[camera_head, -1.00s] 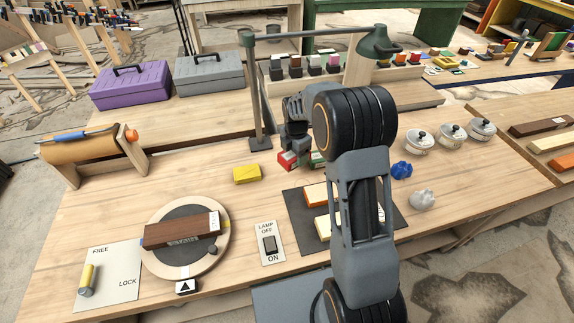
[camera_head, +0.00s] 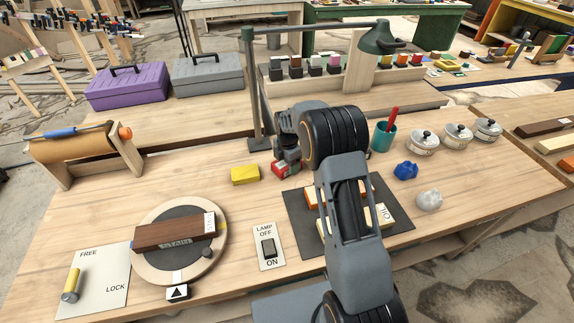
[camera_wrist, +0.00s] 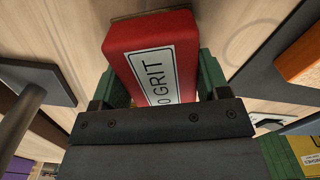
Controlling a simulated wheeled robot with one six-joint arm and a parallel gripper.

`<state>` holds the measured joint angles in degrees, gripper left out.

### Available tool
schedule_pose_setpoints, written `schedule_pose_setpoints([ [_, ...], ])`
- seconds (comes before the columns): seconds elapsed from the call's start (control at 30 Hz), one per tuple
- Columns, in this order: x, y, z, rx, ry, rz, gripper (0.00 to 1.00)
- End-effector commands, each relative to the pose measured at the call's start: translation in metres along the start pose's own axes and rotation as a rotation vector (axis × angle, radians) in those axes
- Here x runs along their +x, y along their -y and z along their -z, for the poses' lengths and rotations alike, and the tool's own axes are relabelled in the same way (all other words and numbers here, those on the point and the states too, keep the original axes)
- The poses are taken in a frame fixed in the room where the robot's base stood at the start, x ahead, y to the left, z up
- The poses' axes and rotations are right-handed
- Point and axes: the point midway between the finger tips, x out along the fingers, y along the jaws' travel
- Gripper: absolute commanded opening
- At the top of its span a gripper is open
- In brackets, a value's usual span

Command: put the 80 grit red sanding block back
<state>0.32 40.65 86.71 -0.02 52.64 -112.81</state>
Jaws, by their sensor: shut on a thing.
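The red sanding block (camera_wrist: 150,50) is held between the fingers of my gripper (camera_wrist: 160,92) in the wrist view. Its white label reads "0 GRIT"; the start of the number is hidden. Green finger pads flank it, one on each side. In the head view the red block (camera_head: 281,168) shows partly below my gripper (camera_head: 287,163), over the back middle of the bench. My arm hides part of the area to its right. I cannot tell whether the block touches the bench top.
A yellow block (camera_head: 245,175) lies just left of the red block. The dark mat (camera_head: 299,228) with orange and cream blocks lies in front, partly behind my arm. The lamp post (camera_head: 254,95) stands close behind left. A teal cup (camera_head: 383,138) is to the right.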

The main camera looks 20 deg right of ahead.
Motion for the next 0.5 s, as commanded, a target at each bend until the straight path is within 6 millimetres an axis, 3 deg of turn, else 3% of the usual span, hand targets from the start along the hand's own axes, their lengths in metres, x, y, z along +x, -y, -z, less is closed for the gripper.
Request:
schedule_pose_setpoints([
  [0.3, 0.0029, -0.0001, 0.0, 0.0, 0.0, -0.001, 0.43],
  [0.33, 0.0018, 0.0, 0.0, 0.0, 0.0, -0.001, 0.72],
  [0.5, 0.0015, 0.0, 0.0001, 0.0, 0.0, -0.001, 0.88],
])
